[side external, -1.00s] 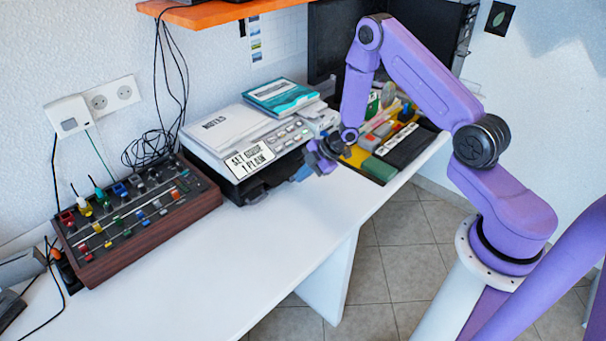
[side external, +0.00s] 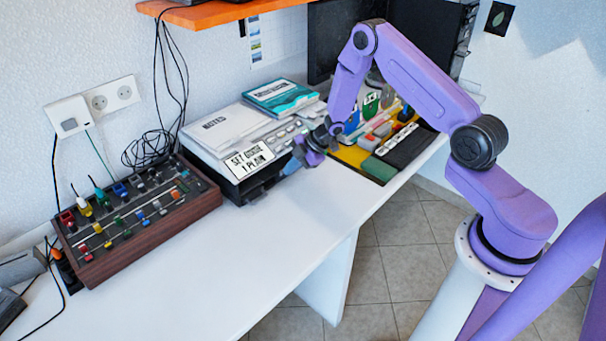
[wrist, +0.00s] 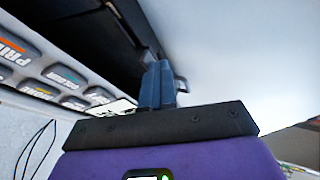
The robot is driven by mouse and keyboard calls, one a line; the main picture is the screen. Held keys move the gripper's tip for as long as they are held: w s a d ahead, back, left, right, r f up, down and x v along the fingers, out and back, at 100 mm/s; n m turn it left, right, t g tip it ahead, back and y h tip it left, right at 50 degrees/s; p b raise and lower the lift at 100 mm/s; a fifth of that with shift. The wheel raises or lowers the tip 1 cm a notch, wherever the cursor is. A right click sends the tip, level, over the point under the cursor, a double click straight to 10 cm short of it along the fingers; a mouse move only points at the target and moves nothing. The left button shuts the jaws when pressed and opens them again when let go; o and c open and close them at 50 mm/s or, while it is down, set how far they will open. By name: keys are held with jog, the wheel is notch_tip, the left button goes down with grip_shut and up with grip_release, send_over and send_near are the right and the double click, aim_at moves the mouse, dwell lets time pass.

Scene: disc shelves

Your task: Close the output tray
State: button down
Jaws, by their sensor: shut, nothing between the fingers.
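The printer (side external: 203,153) stands against the wall, with a light top, a button panel and a lit display. Its dark output tray (side external: 256,189) sticks out low at the front, over the white desk. My gripper (side external: 291,166) is at the right of the tray, close to the printer's front, with its blue fingers pointing toward the printer. In the wrist view my gripper (wrist: 160,78) is shut and empty, its fingertips beside a dark edge of the printer. Whether the fingertips touch the tray cannot be told.
A wood-sided control box (side external: 135,220) with coloured knobs stands left of the printer. A yellow tray of items (side external: 345,155) lies right of my gripper. Books lie on the printer. The desk's front (side external: 250,260) is clear.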

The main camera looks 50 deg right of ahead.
jog(key=shift+w, duration=0.2)
jog(key=shift+s, duration=0.5)
jog(key=s, duration=0.3)
jog(key=shift+s+d+r, duration=0.1)
jog(key=shift+s+r, duration=0.05)
jog(key=shift+s, duration=0.2)
jog(key=v, duration=1)
jog(key=s+a+r+m+g+h, duration=0.1)
jog(key=s+a+r+m+h, duration=0.25)
jog(key=s+a+r, duration=0.55)
jog(key=s+a+r+g, duration=0.2)
jog(key=s+r, duration=0.2)
jog(key=s, duration=0.7)
jog(key=s+a+r+g, duration=0.1)
jog(key=s+r, duration=0.3)
jog(key=s, duration=0.8)
jog(key=shift+a+r+m+g+h, duration=0.35)
jog(key=shift+g, duration=0.45)
